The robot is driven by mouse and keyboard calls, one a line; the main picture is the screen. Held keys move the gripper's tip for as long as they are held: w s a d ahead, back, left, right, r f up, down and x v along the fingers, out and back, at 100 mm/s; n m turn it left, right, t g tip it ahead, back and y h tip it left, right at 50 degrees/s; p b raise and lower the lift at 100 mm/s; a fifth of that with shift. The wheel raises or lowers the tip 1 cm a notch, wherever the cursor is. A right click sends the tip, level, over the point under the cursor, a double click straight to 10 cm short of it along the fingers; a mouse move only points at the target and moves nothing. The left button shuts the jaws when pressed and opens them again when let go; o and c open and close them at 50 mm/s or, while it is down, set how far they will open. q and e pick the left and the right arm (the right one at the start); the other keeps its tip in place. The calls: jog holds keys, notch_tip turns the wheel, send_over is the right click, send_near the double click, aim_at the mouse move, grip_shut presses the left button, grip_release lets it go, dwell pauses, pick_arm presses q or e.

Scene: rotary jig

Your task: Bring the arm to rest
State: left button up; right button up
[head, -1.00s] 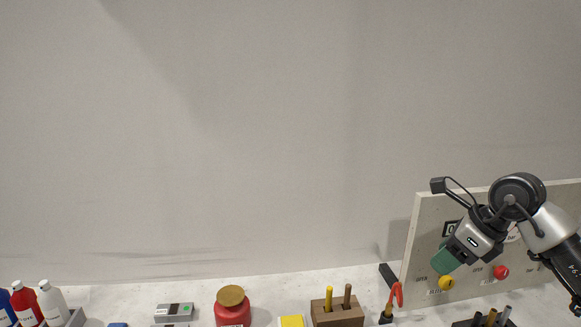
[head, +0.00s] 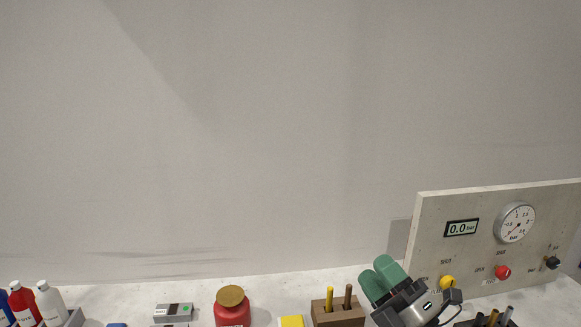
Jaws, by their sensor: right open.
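My right gripper (head: 378,277) shows at the bottom right of the head view, its two green fingers apart and empty, pointing up and to the left. It is in front of the left lower edge of the upright control panel (head: 470,200). The panel carries a display reading 0.0 bar (head: 461,228), a round gauge (head: 515,223), a yellow knob (head: 447,283), a red knob (head: 502,272) and a black knob (head: 551,262). My left gripper is not in view.
A wooden block with sticks (head: 338,312) stands just left of my right gripper. A red jar (head: 232,306), a grey device (head: 174,310), a yellow item (head: 291,321) and bottles (head: 52,303) line the bench. Dark holders (head: 492,319) are at the bottom right.

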jog(key=s+d+f+m+g+h, duration=0.2)
jog(key=s+d+f+m+h, duration=0.15)
jog(key=f+m+h, duration=0.45)
jog(key=s+d+f+m+g+h, duration=0.35)
jog(key=f+m+h, duration=0.35)
jog(key=f+m, duration=0.3)
jog(key=s+f+m+g+y, duration=0.1)
jog(key=s+f+m+g, duration=0.1)
jog(key=s+f+g, duration=0.3)
jog(key=s+a+f+m+g, duration=0.1)
jog(key=s+f+g, duration=0.1)
jog(key=s, duration=0.6)
jog(key=s+f+m+g+y, duration=0.1)
jog(key=s+f+m+g, duration=0.1)
jog(key=s+f+g, duration=0.3)
notch_tip(320, 180, down, 31)
jog(key=s+b, duration=0.1)
jog(key=b, duration=0.6)
jog(key=s+d+f+b, duration=0.1)
jog(key=s+f+b, duration=0.2)
jog(key=s+f, duration=0.5)
jog(key=s+d+f+g+b, duration=0.1)
jog(key=s+d+f+b, duration=0.1)
jog(key=s+f, duration=0.7)
notch_tip(320, 180, down, 6)
jog(key=shift+n+b, duration=0.3)
jog(key=shift+b, duration=0.5)
